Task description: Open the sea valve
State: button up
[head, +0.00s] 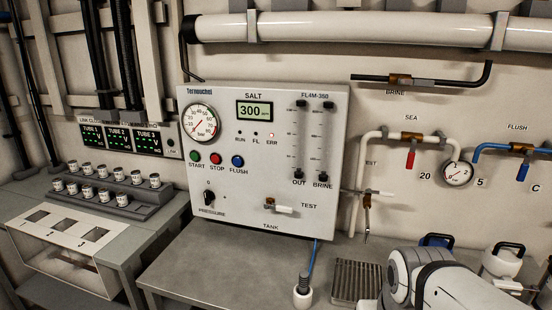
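The sea valve (411,136) is a brass-coloured body on the white pipe under the SEA label, right of the control panel. Its red lever (411,159) hangs straight down, crosswise to the horizontal pipe. Nothing touches the lever. A white link of my arm shows at the bottom right, below the valve and well apart from it in the picture. My gripper is not in view, so I cannot see whether it is open or shut.
A flush valve with a blue lever (522,171) is further right. The control panel (262,150) stands left. A white container (502,260) and a drain grate (356,281) are below. The wall before the lever looks clear.

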aim_at(412, 156)
jog(key=z, duration=2)
jog(key=k, duration=0.8)
jog(key=u, duration=1.15)
jog(key=i, duration=1.05)
jog(key=u, duration=0.05)
